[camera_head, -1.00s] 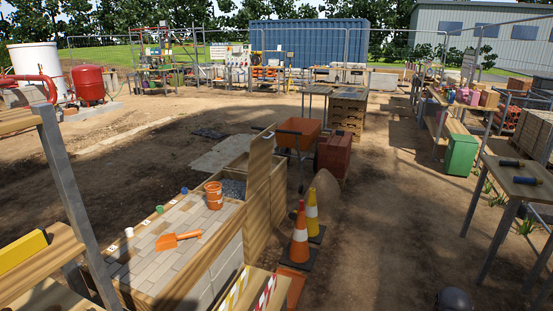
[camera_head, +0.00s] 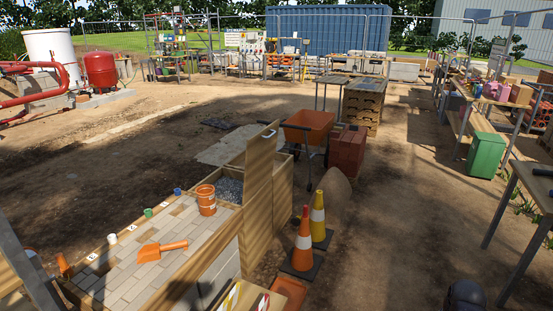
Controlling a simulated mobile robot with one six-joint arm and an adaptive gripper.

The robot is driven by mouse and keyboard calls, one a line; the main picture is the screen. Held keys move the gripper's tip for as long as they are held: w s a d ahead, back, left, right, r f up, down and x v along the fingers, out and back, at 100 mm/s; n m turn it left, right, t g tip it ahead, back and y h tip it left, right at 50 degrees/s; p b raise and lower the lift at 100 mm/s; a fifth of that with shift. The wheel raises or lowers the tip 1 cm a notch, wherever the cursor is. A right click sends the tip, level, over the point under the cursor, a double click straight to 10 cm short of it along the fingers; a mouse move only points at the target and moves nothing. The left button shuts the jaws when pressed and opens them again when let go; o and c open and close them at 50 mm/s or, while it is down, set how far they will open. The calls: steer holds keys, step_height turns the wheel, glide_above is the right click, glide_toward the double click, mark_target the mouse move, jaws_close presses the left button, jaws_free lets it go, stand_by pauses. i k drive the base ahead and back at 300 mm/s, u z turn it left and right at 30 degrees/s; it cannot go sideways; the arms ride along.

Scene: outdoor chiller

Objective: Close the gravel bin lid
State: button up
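The gravel bin (camera_head: 283,187) is a wooden box beyond the end of a paved bench, with grey gravel (camera_head: 229,188) inside. Its lid (camera_head: 261,195) is a tall wooden panel standing upright along the right side of the gravel opening, so the bin is open. A small pale handle (camera_head: 269,134) shows near the top of the lid. The lid hides part of the bin behind it.
An orange bucket (camera_head: 206,200) and orange scoop (camera_head: 160,250) rest on the paving (camera_head: 130,275). Orange (camera_head: 303,245) and yellow (camera_head: 318,218) cones stand right of the bin. An orange wheelbarrow (camera_head: 308,125) and red boxes (camera_head: 348,150) are beyond. Bare ground lies right of the cones.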

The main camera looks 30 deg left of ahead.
mark_target(261, 147)
steer(key=u, duration=0.15)
steer(key=i, duration=1.5)
steer(key=u, duration=1.5)
steer(key=k, duration=0.85)
